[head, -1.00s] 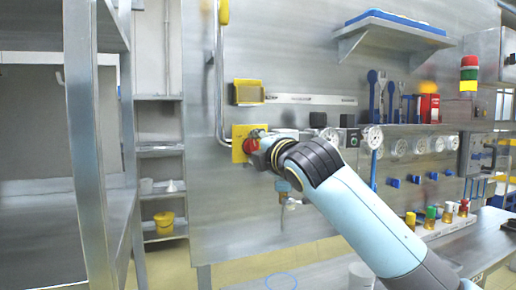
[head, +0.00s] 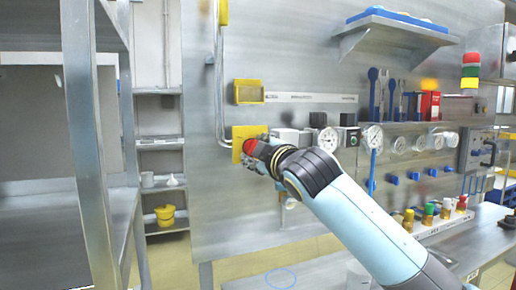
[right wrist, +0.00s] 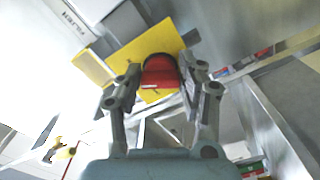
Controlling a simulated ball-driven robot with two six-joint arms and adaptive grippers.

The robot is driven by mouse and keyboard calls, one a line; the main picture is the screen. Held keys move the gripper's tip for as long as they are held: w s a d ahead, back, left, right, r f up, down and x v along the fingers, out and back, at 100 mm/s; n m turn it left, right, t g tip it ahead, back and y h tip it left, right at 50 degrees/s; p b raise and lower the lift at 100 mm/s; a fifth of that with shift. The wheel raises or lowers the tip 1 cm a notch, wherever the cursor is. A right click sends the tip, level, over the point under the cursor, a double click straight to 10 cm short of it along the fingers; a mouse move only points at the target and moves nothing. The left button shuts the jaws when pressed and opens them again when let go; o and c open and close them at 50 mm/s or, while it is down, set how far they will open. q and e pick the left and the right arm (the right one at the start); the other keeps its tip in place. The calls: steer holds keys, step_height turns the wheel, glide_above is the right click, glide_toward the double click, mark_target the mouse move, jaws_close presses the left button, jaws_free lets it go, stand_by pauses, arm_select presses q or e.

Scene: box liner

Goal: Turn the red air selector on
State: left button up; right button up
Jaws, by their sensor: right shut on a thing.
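The red air selector (head: 249,146) is a red knob on a yellow plate (head: 238,132) on the metal panel. In the right wrist view the red selector (right wrist: 160,72) sits between the two fingers, in front of the yellow plate (right wrist: 146,45). My right gripper (head: 254,152) is at the selector and shut on it; in the right wrist view its fingers (right wrist: 160,80) lie on either side of the knob. A white line shows on the knob's face. My left gripper is not in view.
Gauges (head: 328,139) and small valves stand to the right of the selector on the panel. A yellow holder (head: 248,92) is above it, beside a vertical metal pipe (head: 219,80). A metal rack (head: 92,150) stands at the left.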

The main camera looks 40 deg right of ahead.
steer(key=shift+f+m, duration=0.15)
steer(key=shift+m, duration=1.15)
steer(key=o, duration=1.2)
steer(key=shift+m, duration=0.3)
steer(key=shift+c, duration=0.2)
steer(key=v, duration=1.2)
